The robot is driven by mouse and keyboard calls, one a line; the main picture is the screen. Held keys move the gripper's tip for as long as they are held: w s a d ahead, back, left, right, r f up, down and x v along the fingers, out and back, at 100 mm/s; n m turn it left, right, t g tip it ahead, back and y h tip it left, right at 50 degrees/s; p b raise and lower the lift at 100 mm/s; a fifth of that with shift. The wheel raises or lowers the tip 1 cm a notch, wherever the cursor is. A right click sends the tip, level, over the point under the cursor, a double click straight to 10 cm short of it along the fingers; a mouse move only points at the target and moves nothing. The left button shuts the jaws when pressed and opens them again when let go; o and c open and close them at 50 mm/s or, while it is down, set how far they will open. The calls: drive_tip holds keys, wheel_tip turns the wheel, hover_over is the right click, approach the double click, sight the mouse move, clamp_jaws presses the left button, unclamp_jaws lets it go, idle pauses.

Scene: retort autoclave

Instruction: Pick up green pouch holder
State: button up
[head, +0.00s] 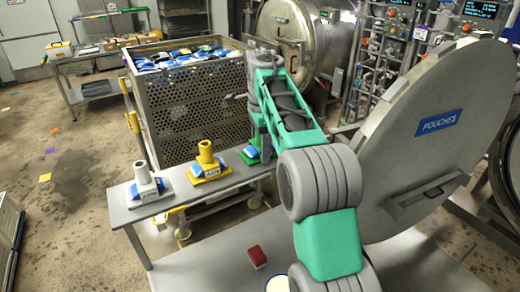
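The green pouch holder (250,158) is at the far right end of a row of holders on the grey table. Only its green base and a blue pouch on it show; the upper part is hidden behind my arm. My gripper (259,145) points down right at this holder. Its fingers are too small and too covered to tell whether they are open or shut, or whether they touch the holder. A yellow holder (208,162) and a white holder (148,187), each with a blue pouch, stand upright to the left.
A perforated metal basket (190,115) full of pouches stands just behind the table (170,212). A large round door marked POUCHES (430,160) is at right. A red block (257,256) lies on the nearer surface. The table's front left is clear.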

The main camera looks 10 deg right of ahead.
drive_tip(key=c, duration=1.3)
drive_tip(key=shift+r, duration=0.1)
drive_tip(key=shift+r, duration=0.55)
drive_tip(key=d+r, duration=0.1)
drive_tip(key=r, duration=0.1)
drive_tip(key=s+d+r, duration=0.1)
drive_tip(key=d+r, duration=0.1)
drive_tip(key=r, duration=0.1)
drive_tip(key=s+d+r, duration=0.1)
drive_tip(key=r, duration=0.2)
drive_tip(key=shift+s+d+r, duration=0.2)
drive_tip(key=shift+s+d, duration=0.05)
drive_tip(key=shift+d, duration=0.1)
drive_tip(key=shift+c, duration=1.1)
drive_tip(key=s+d+r, duration=0.3)
drive_tip(key=s+d, duration=0.1)
drive_tip(key=d, duration=0.3)
drive_tip(key=shift+d+r, duration=0.25)
drive_tip(key=shift+d, duration=0.05)
drive_tip(key=shift+s+a, duration=0.1)
